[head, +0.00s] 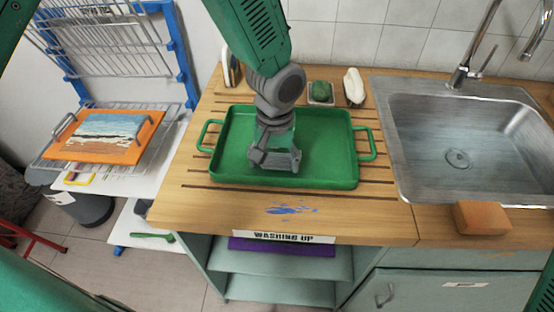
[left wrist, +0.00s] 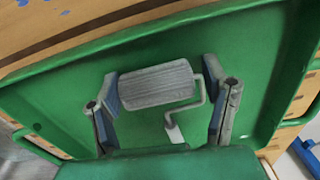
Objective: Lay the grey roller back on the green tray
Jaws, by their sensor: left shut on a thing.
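The green tray (head: 325,180) with two side handles lies on the wooden draining counter, left of the sink. My left gripper (head: 274,158) is over the middle of the tray, pointing down, and is shut on the grey roller. In the left wrist view, the ribbed grey roller (left wrist: 157,84) sits between the fingertips of the left gripper (left wrist: 160,88). Its bent wire frame and pale handle show beneath, over the green tray floor (left wrist: 70,100). I cannot tell whether the roller touches the tray. In the head view the gripper mostly hides the roller. My right gripper is out of view.
A steel sink (head: 400,150) with a tap (head: 462,70) is at the right, an orange-brown block (head: 481,217) at its front edge. A green pad in a dish (head: 320,93) and a white brush (head: 354,86) stand behind the tray. A wire rack (head: 105,50) is at the left.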

